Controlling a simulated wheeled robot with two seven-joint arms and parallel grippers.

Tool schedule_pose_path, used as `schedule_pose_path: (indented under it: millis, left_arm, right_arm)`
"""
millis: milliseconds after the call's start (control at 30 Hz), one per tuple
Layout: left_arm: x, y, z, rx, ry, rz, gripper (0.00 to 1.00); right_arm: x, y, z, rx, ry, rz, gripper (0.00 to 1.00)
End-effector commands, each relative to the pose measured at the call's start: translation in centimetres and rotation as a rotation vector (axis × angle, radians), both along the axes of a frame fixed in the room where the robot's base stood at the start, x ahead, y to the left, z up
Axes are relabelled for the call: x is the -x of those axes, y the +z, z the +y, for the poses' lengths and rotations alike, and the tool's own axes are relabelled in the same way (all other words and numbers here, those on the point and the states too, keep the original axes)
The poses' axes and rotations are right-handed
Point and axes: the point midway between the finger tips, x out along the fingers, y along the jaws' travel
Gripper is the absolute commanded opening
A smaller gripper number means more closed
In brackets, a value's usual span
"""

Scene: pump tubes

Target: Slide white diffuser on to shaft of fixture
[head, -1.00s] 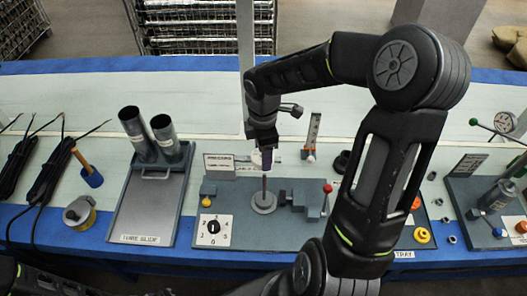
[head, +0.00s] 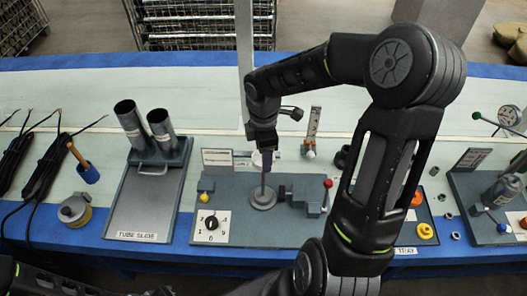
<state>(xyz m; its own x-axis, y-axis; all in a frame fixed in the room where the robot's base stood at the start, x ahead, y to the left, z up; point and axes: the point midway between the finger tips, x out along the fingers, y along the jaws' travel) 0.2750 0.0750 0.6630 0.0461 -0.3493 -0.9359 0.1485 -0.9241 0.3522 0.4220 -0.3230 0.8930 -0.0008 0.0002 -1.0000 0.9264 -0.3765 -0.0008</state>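The fixture (head: 243,222) is a grey plate near the front of the bench. Its thin upright shaft (head: 264,183) rises from a round grey disc (head: 263,198). My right gripper (head: 266,151) points down directly over the shaft. A dark purple piece below it overlaps the shaft's top; I cannot tell whether it is a fingertip or a held part. A small white round piece (head: 256,159), possibly the diffuser, shows just left of and behind the gripper. I cannot tell whether it is held or stands behind. My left gripper is not clearly visible.
A dial card (head: 210,227), a yellow knob (head: 205,197) and a red-knobbed lever (head: 327,184) sit on the fixture. A tube slide (head: 146,208) with two metal tubes stands left. A mallet (head: 87,172), tape roll (head: 75,210) and black cables lie further left. Another fixture (head: 490,210) stands right.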

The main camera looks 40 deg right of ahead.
Motion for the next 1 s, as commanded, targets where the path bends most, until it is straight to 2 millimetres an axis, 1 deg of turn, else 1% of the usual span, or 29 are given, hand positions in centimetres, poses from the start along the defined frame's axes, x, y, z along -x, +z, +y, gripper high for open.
schedule_pose_path:
  millis: [33,100,300,1000]
  left_arm:
    - [0.0,-0.7,0.0,0.001,-0.001,-0.001,0.0]
    - [-0.1,-1.0,0.0,0.003,-0.001,-0.003,0.0]
    - [-0.2,-1.5,-0.1,0.004,-0.001,-0.006,0.0]
    - [-0.2,-1.3,-0.1,0.004,-0.001,-0.006,0.0]
  right_arm:
    - [0.0,-0.9,0.0,0.0,0.001,0.0,0.17]
    - [0.0,-1.4,0.0,0.0,0.001,0.0,0.17]
    - [0.0,-2.2,0.0,-0.001,0.0,-0.001,0.17]
    - [0.0,-2.1,0.0,0.0,0.0,-0.001,0.17]
